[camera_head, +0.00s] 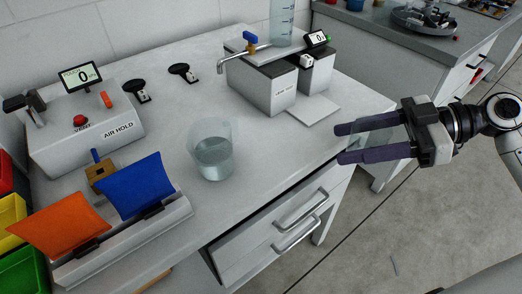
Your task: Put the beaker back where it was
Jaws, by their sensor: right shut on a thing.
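A clear glass beaker (212,150) with some liquid in it stands upright on the light worktop (185,215), near its front edge. My right gripper (341,143) is to the right of the beaker, well apart from it, by the worktop's right edge. Its two dark fingers point left and stand apart. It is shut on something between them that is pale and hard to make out. My left gripper is not in view.
A grey balance-like unit with a tap (268,80) and a tall clear cylinder (282,22) stand behind the beaker. The AIR HOLD box (85,130) is at left. Orange (62,228) and blue (135,187) pads sit front left. Worktop right of the beaker is clear.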

